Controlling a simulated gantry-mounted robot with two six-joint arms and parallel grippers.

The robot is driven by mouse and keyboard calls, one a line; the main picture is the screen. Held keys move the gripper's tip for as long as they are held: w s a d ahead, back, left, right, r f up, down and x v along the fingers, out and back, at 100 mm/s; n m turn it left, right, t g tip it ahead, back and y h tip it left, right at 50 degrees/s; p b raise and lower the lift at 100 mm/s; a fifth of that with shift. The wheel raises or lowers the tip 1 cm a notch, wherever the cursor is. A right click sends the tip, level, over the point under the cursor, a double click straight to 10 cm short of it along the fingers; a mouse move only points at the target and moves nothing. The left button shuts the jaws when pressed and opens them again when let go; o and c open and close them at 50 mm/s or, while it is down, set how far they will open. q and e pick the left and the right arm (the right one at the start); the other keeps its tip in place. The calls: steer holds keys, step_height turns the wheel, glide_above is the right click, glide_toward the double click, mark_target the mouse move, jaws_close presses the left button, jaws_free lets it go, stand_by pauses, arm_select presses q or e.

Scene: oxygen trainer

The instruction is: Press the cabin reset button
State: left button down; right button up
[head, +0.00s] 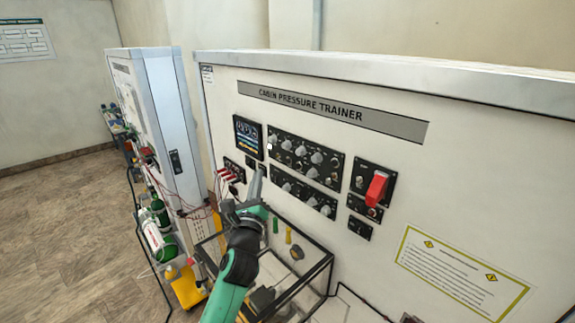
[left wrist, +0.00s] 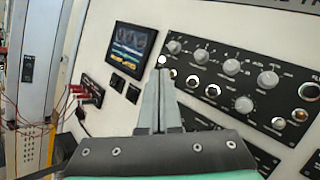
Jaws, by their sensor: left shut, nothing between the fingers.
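The cabin pressure trainer panel (head: 340,88) is a large upright white board with black control modules. My left gripper (head: 259,172) is shut and empty, and its fingertips point at the panel beside the lower left of the knob module (head: 305,158). In the left wrist view, the shut left gripper (left wrist: 161,78) ends just below a small whitish round control (left wrist: 161,61) at the module's left edge. I cannot tell whether the tips touch the panel. No label for the cabin reset button is readable, so I cannot tell which control it is.
A display screen (head: 247,137) is left of the knobs. Red plugs with wires (head: 230,175) are at its lower left. A red guarded switch (head: 376,188) is at the right. A black-framed table (head: 318,268) stands below. Another white cabinet (head: 150,130) and green cylinders (head: 157,235) are at the left.

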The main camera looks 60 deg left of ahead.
mark_target(288, 161)
arm_select(q)
steer(key=w+a+b, duration=0.1)
steer(key=w+b, duration=0.5)
steer(key=w, duration=0.1)
steer(key=shift+w+a, duration=0.15)
steer(key=shift+w, duration=0.1)
stand_by(1.7)
steer(key=shift+w+a, duration=0.1)
steer(key=shift+w, duration=0.3)
